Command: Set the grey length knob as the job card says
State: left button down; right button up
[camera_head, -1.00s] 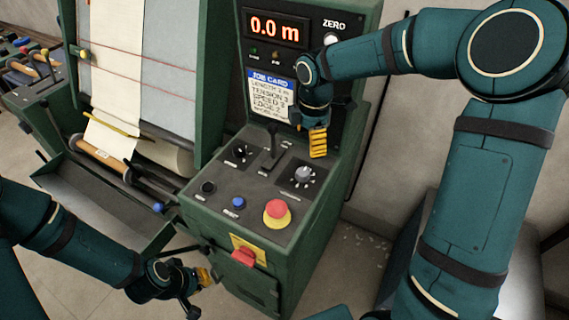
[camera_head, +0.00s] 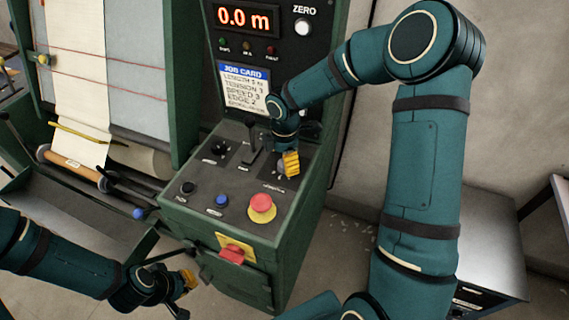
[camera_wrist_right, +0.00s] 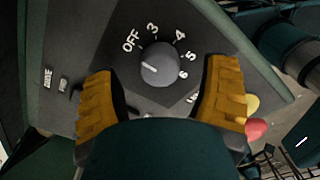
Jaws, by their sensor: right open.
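The grey length knob (camera_wrist_right: 160,64) shows in the right wrist view on a dark plate marked OFF, 3, 4, 5 and 6. Its white mark is on its left side, a little below the direction of OFF. My right gripper (camera_wrist_right: 160,105) is open, its yellow fingers on either side of the knob; contact is not visible. In the head view my right gripper (camera_head: 290,163) covers most of the knob. The job card (camera_head: 243,87) lists length, tension, speed and edge; its length figure is too blurred to be sure. My left gripper (camera_head: 188,281) hangs low, left of the console.
The console (camera_head: 200,205) carries a black lever (camera_head: 253,140), another knob (camera_head: 219,148), a blue button (camera_head: 221,200) and a red stop button (camera_head: 262,203). The display (camera_head: 246,18) reads 0.0 m. Cloth (camera_head: 75,90) hangs at the left.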

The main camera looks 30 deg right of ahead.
jog(key=shift+f, duration=0.85)
jog(key=c, duration=1.2)
jog(key=shift+c, duration=0.2)
jog(key=shift+m, duration=0.3)
jog(key=m+b, duration=0.2)
jog(key=m, duration=0.2)
jog(key=shift+m+b, duration=0.8)
jog(key=shift+m, duration=1.2)
